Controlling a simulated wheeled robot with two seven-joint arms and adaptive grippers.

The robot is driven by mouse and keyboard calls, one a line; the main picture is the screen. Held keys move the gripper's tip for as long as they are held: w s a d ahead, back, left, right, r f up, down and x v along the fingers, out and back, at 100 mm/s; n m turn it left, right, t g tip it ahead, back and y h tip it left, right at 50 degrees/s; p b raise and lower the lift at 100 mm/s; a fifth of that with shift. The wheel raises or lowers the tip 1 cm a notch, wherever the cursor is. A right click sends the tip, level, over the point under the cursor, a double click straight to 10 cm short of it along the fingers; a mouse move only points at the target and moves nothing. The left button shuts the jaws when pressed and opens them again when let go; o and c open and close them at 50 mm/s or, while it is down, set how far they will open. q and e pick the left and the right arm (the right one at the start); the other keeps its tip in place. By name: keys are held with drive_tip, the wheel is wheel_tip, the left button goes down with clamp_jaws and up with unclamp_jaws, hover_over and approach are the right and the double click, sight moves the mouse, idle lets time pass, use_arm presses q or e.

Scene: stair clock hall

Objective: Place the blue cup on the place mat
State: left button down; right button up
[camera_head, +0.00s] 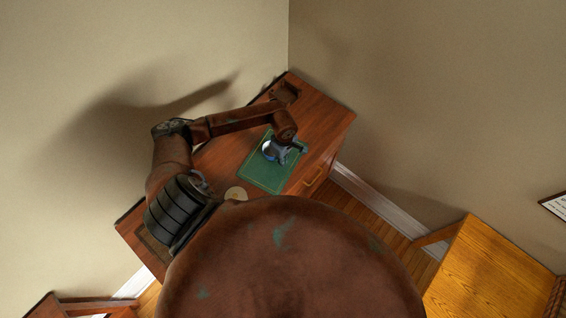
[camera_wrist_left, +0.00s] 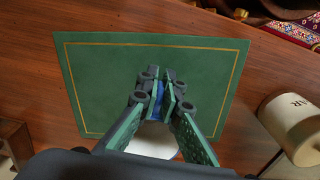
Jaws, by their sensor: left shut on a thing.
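The green place mat (camera_head: 260,179) with a thin gold border lies flat on the brown desk; it also fills the middle of the left wrist view (camera_wrist_left: 95,80). My left gripper (camera_head: 283,148) is over the mat and shut on the blue cup (camera_head: 269,150). In the left wrist view, the fingers (camera_wrist_left: 160,90) pinch a blue part of the cup (camera_wrist_left: 158,100), with a white area just below, perhaps its inside. The fingers hide much of the cup. I cannot tell whether its base touches the mat. My right gripper is not in view.
A cream jar with dark letters (camera_wrist_left: 292,128) stands beside the mat; its round top shows in the head view (camera_head: 236,193). A small brown object (camera_head: 285,92) is at the desk's far end. Walls close in behind the desk (camera_head: 325,120). A yellow-wood table (camera_head: 500,270) stands at right.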

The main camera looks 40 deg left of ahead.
use_arm(q)
wheel_tip(320, 180, down, 3)
drive_tip(key=shift+r+p, duration=0.1)
drive_tip(key=shift+p, duration=0.5)
drive_tip(key=shift+f, duration=0.2)
drive_tip(key=c, duration=2.1)
unclamp_jaws()
drive_tip(key=shift+r, duration=0.2)
wheel_tip(320, 180, up, 12)
drive_tip(key=b, duration=0.2)
drive_tip(key=shift+b, duration=0.3)
